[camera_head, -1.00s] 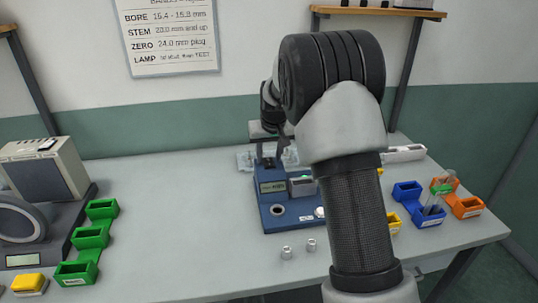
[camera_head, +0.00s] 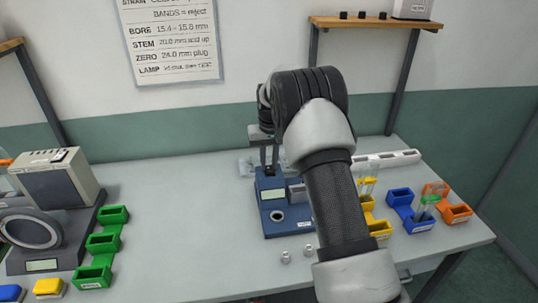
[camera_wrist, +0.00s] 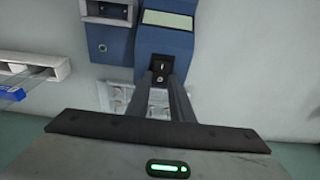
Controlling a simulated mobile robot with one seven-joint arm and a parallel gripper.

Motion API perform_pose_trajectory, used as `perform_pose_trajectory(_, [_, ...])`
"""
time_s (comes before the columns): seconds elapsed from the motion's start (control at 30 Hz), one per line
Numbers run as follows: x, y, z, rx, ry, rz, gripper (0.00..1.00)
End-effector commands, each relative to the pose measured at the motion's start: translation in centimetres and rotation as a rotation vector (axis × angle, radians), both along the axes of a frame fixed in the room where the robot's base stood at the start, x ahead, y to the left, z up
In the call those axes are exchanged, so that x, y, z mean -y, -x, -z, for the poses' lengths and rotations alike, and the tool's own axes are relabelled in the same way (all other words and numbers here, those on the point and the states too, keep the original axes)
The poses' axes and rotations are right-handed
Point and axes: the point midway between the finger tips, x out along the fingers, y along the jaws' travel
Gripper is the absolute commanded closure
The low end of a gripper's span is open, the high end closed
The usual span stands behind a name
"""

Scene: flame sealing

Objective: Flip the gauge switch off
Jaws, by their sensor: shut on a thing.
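The blue gauge (camera_head: 277,229) stands on the table in the head view, with a round bore in its top and a pale display (camera_head: 272,194) showing no readable digits. In the wrist view the gauge (camera_wrist: 166,45) is at the top centre, and its small black switch (camera_wrist: 161,66) sits at its near end. My gripper (camera_head: 269,170) points down at the back end of the gauge. In the wrist view its fingertips (camera_wrist: 161,80) are at the switch and shut on it. The fingers partly cover the switch, and its exact position is hard to tell.
Two small metal plugs (camera_head: 296,253) lie in front of the gauge. Yellow, blue (camera_head: 412,218) and orange bins stand right, some holding tubes. Green bins (camera_head: 102,243) and a grey machine (camera_head: 55,185) stand left. A clear tray (camera_wrist: 150,102) lies behind the gauge.

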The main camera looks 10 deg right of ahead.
Motion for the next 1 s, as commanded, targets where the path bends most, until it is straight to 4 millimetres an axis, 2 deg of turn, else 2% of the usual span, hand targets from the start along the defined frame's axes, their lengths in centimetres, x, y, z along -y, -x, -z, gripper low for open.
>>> perform_pose_trajectory(0.27, [0.0,0.0,0.0,-0.002,0.0,0.0,1.0])
perform_pose_trajectory(0.3, [0.0,0.0,0.0,-0.002,0.0,0.0,0.75])
perform_pose_trajectory(0.4, [0.0,0.0,0.0,-0.002,0.0,0.0,0.61])
perform_pose_trajectory(0.77, [0.0,0.0,-0.5,0.001,0.0,0.0,0.61])
perform_pose_trajectory(0.87, [0.0,0.1,-1.7,0.003,0.0,0.0,0.61])
perform_pose_trajectory(1.0, [0.0,0.5,-4.7,0.004,0.0,0.0,0.61])
